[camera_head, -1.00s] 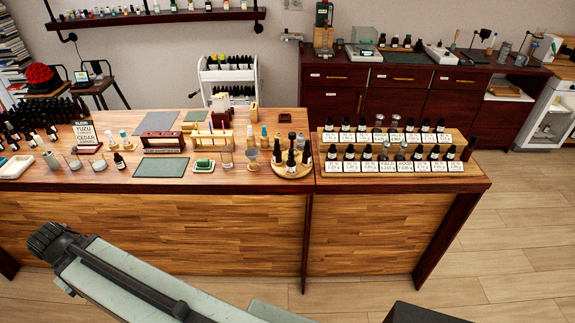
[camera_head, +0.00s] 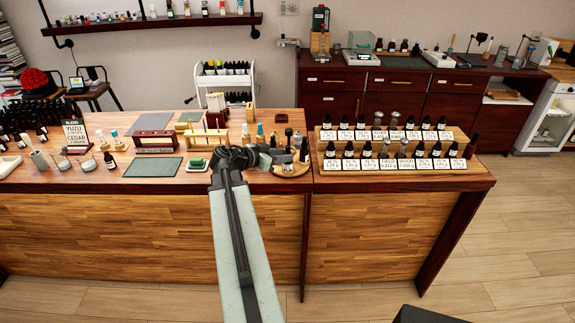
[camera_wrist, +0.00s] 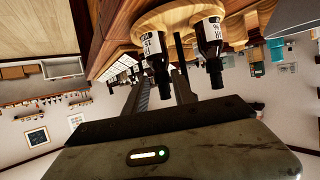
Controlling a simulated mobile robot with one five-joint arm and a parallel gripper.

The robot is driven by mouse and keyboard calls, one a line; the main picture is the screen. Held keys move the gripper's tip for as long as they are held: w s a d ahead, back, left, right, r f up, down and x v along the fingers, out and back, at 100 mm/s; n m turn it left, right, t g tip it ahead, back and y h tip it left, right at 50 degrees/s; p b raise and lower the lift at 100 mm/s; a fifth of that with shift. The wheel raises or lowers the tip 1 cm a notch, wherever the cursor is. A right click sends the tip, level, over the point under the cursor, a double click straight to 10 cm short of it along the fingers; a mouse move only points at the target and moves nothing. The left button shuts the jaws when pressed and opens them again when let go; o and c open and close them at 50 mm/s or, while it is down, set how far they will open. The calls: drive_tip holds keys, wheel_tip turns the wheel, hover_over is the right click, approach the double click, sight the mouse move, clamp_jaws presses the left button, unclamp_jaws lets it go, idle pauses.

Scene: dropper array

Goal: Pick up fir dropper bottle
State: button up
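Dark dropper bottles with white labels stand on a round wooden tray (camera_head: 296,172) near the counter's right part. In the head view, my gripper (camera_head: 270,157) is at the tray's left side and covers part of it and its bottles; one bottle (camera_head: 304,151) shows at the right. The wrist view appears upside down. It shows two bottles close by, a left one (camera_wrist: 157,57) and a right one (camera_wrist: 211,52), with labels I cannot read surely. My gripper (camera_wrist: 163,80) looks open, its dark fingers apart, with the left bottle's cap seen between them. Nothing appears held.
A stepped wooden rack (camera_head: 395,160) with several labelled bottles stands right of the tray. A green soap-like block (camera_head: 196,164), a wooden tube rack (camera_head: 203,138) and a dark mat (camera_head: 153,167) lie to the left. The floor before the counter is clear.

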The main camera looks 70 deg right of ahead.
drive_tip(key=b+x, duration=0.2)
drive_tip(key=x, duration=0.4)
drive_tip(key=shift+d+f, duration=0.15)
drive_tip(key=shift+f, duration=0.05)
clamp_jaws()
